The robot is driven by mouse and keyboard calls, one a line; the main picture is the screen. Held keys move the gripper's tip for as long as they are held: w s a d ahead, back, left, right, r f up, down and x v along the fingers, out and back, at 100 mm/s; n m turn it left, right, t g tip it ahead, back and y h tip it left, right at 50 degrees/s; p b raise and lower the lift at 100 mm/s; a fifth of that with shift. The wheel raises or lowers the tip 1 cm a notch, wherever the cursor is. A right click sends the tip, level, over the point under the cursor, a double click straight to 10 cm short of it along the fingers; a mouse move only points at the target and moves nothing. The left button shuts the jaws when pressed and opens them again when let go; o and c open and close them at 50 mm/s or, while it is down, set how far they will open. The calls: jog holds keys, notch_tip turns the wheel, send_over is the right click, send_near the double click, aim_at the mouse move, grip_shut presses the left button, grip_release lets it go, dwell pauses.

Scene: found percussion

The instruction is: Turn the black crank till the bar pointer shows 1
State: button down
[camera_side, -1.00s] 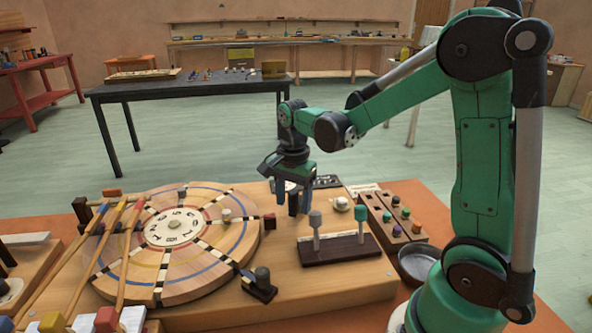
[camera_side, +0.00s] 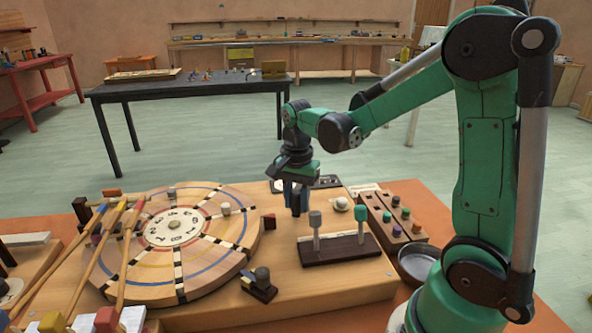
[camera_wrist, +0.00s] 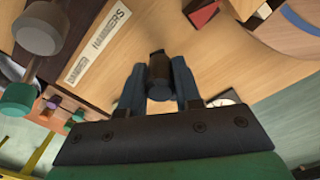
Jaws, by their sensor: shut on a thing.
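My gripper (camera_side: 297,196) points down beside the right edge of the big wooden disc (camera_side: 240,232). In the wrist view, the two blue fingers (camera_wrist: 160,92) are closed around the dark upright knob of the black crank (camera_wrist: 159,75). The crank's lower parts are mostly hidden. The disc has dark-and-light striped spokes and a pale numbered hub (camera_side: 178,228). A dark block with a reddish face (camera_side: 269,221), perhaps the bar pointer, stands at the disc's right edge. The hub digits are too small to read surely from here.
A dark stand with grey and teal mallets (camera_side: 338,249) is close in front of my gripper. A rack of coloured pegs (camera_side: 392,214) and a grey bowl (camera_side: 416,262) lie to the right. A small dark block with a grey knob (camera_side: 261,284) sits at the disc's front.

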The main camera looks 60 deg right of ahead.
jog(key=n, duration=0.1)
jog(key=s+n, duration=0.1)
jog(key=n, duration=0.1)
jog(key=d+n, duration=0.1)
jog(key=shift+s, duration=0.25)
jog(key=n, duration=0.2)
jog(key=s+d+n, duration=0.1)
jog(key=n, duration=0.1)
jog(key=shift+d, duration=0.15)
jog(key=n, duration=0.1)
jog(key=d+n, duration=0.1)
jog(key=n, duration=0.2)
jog(key=shift+s+d, duration=0.15)
jog(key=shift+d, duration=0.15)
jog(key=shift+d+n, duration=0.35)
jog(key=shift+n, duration=0.65)
jog(key=shift+d+n, duration=0.35)
jog(key=shift+n, duration=0.65)
jog(key=c, duration=0.6)
grip_release()
jog(key=shift+r, duration=0.1)
jog(key=shift+r, duration=2.7)
